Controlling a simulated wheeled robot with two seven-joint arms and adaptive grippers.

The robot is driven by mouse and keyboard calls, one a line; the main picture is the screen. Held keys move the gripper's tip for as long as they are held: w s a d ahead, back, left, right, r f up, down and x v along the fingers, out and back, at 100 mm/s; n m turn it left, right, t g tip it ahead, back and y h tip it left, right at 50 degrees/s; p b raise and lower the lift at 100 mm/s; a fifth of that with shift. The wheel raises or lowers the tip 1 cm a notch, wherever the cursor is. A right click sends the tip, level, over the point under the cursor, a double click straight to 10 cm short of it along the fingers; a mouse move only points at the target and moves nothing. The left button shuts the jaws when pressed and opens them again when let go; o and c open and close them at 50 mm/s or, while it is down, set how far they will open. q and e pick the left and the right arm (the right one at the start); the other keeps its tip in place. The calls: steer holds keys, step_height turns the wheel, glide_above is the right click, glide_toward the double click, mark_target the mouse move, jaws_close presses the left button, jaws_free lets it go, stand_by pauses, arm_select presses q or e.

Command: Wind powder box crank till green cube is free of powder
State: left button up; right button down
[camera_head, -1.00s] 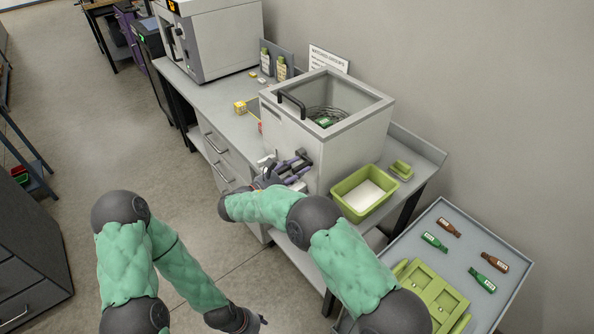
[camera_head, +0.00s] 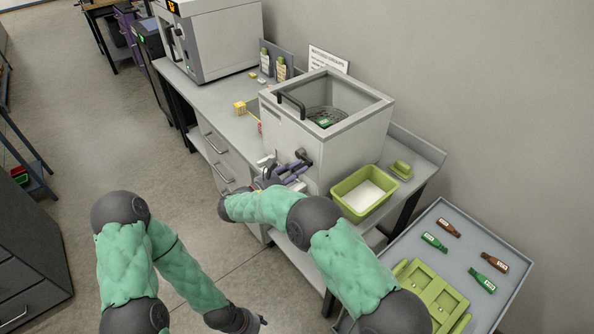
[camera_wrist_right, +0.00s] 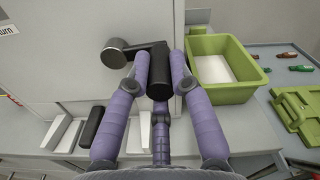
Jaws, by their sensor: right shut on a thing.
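The powder box (camera_head: 340,150) is a grey open-topped box on the bench, with a black handle on its rim. A green cube (camera_head: 324,121) shows inside it among dark mesh; I cannot tell how much powder is on it. The crank (camera_wrist_right: 118,50) is on the box's front face. Its black grip (camera_wrist_right: 158,76) is between the purple fingers of my right gripper (camera_wrist_right: 160,80), which is shut on it. In the head view my right gripper (camera_head: 285,175) is at the box's front. My left gripper (camera_head: 258,322) hangs low over the floor; its fingers are too small to read.
A green tub (camera_head: 347,209) with white contents stands right of the box. A grey tray (camera_head: 465,235) at lower right holds several small bottles and a green fixture (camera_head: 432,298). A yellow cube (camera_head: 240,107) and two bottles sit behind on the bench. A large machine (camera_head: 215,40) stands at the back.

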steer(key=shift+f+m, duration=0.2)
steer(key=shift+m, duration=0.1)
steer(key=shift+w+a+f+m+b, duration=0.1)
steer(key=shift+f+m+b, duration=0.65)
steer(key=shift+m+b, duration=0.6)
steer(key=shift+w+a+f+m+b, duration=0.15)
steer(key=shift+f+m+b, duration=0.15)
steer(key=shift+m+b, duration=0.45)
steer(key=shift+w+f+m+b, duration=0.1)
steer(key=shift+f+m+b, duration=0.25)
steer(key=shift+m, duration=0.65)
steer(key=c, duration=1.1)
jaws_free()
steer(key=v, duration=1.2)
